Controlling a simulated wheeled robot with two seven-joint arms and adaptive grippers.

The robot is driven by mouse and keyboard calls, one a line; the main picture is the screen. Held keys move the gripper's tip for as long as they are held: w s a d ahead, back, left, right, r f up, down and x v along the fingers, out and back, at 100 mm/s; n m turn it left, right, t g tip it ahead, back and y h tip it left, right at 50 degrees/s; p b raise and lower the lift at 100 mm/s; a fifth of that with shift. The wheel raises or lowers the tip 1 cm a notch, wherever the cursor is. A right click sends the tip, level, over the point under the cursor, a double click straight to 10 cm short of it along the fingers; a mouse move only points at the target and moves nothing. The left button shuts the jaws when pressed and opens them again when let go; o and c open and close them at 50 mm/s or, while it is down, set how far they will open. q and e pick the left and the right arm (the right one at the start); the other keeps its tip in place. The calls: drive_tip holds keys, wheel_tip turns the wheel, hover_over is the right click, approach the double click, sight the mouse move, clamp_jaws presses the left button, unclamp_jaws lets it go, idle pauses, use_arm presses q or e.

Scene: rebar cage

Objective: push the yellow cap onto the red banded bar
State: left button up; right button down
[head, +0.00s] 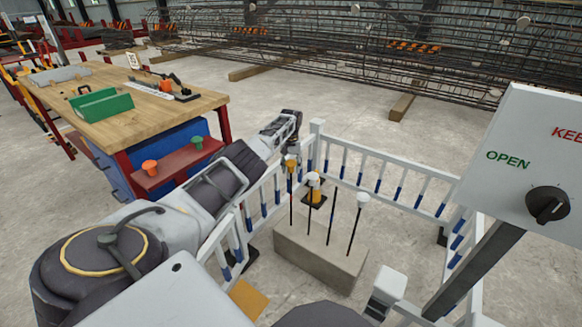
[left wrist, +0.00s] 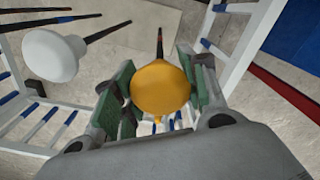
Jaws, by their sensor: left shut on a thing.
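My left gripper (head: 291,148) reaches over the leftmost bar of a concrete block (head: 318,258). In the left wrist view, its two green-padded fingers (left wrist: 158,92) are shut on the round yellow cap (left wrist: 160,88). The cap (head: 291,162) appears in the head view at the top of the leftmost dark bar (head: 291,205). The bar's dark shaft also shows past the cap in the left wrist view (left wrist: 160,42). I cannot tell how far the cap sits on the bar, and no red band is clear.
White caps (head: 362,197) top other bars; one bar (head: 330,222) is bare. A white-blue fence (head: 385,175) surrounds the block. A workbench (head: 120,118) stands at left, and a switch panel (head: 530,160) at right.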

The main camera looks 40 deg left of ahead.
sight(291, 161)
use_arm(q)
drive_tip(key=shift+f+b, duration=0.85)
drive_tip(key=shift+f, duration=0.2)
drive_tip(key=o, duration=0.8)
drive_tip(key=shift+o, duration=0.2)
drive_tip(key=shift+r, duration=0.1)
drive_tip(key=shift+r, duration=5.9)
